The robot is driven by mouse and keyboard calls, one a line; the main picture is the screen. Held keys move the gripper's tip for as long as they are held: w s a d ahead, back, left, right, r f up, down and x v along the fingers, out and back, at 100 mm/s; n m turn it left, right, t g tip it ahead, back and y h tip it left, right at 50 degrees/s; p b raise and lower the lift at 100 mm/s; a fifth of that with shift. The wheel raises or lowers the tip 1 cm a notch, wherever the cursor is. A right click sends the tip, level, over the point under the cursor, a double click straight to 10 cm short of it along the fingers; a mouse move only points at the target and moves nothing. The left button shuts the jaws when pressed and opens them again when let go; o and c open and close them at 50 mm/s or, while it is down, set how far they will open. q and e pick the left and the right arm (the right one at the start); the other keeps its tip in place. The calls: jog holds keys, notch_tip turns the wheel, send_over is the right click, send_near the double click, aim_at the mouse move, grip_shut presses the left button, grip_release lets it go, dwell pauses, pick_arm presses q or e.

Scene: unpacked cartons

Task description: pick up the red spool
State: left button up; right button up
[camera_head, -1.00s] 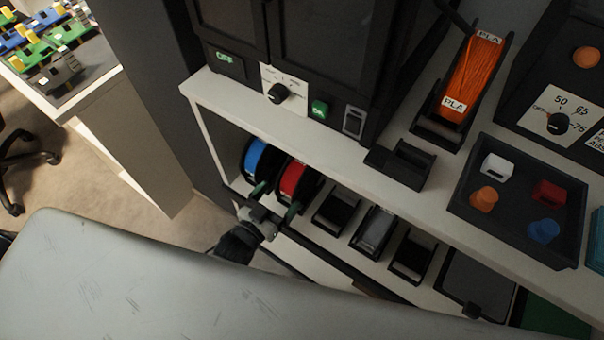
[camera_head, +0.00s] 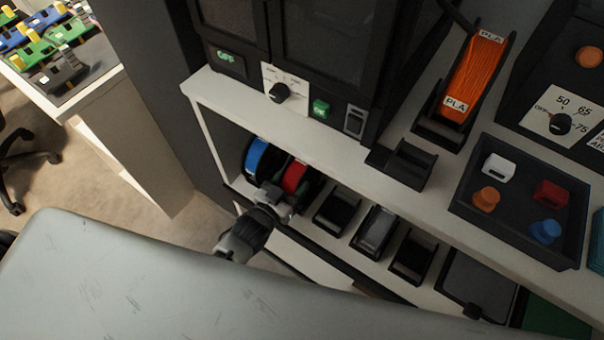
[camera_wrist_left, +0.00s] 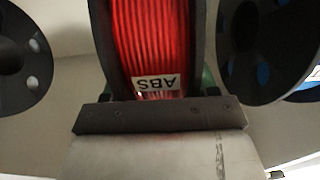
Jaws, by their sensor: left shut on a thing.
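The red spool (camera_head: 295,177) stands on the lower shelf, to the right of the blue spool (camera_head: 257,158). It has black flanges and red filament. In the left wrist view the red spool (camera_wrist_left: 147,45) fills the upper middle, with an ABS label facing the camera. My left gripper (camera_head: 279,194) is at the front of the red spool, shut on it. In the left wrist view the gripper's body (camera_wrist_left: 160,117) covers the spool's near end, and the fingers are mostly hidden. My right gripper does not show.
Several black holders, one of them an empty holder (camera_head: 336,210), stand along the lower shelf to the right. The upper shelf (camera_head: 290,122) overhangs the spools. A tray (camera_head: 467,209) with small parts and an orange spool (camera_head: 475,75) stand on the upper shelf.

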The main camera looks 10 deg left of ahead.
aim_at(295, 180)
pick_arm(q)
jog(key=shift+r, duration=0.1)
jog(key=c, duration=0.4)
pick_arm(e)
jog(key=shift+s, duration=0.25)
pick_arm(q)
jog(key=shift+r, duration=0.55)
jog(key=r, duration=0.2)
jog(key=d+r+p, duration=0.1)
jog(key=shift+s+r, duration=0.2)
jog(key=shift+r, duration=0.15)
jog(key=s+d+r, duration=0.1)
jog(key=d+r, duration=0.2)
jog(key=d, duration=0.2)
jog(key=s+d+r+p, duration=0.1)
jog(key=s+d+r, duration=0.1)
jog(key=d, duration=0.3)
jog(key=shift+s+r, duration=0.25)
jog(key=shift+r, duration=0.35)
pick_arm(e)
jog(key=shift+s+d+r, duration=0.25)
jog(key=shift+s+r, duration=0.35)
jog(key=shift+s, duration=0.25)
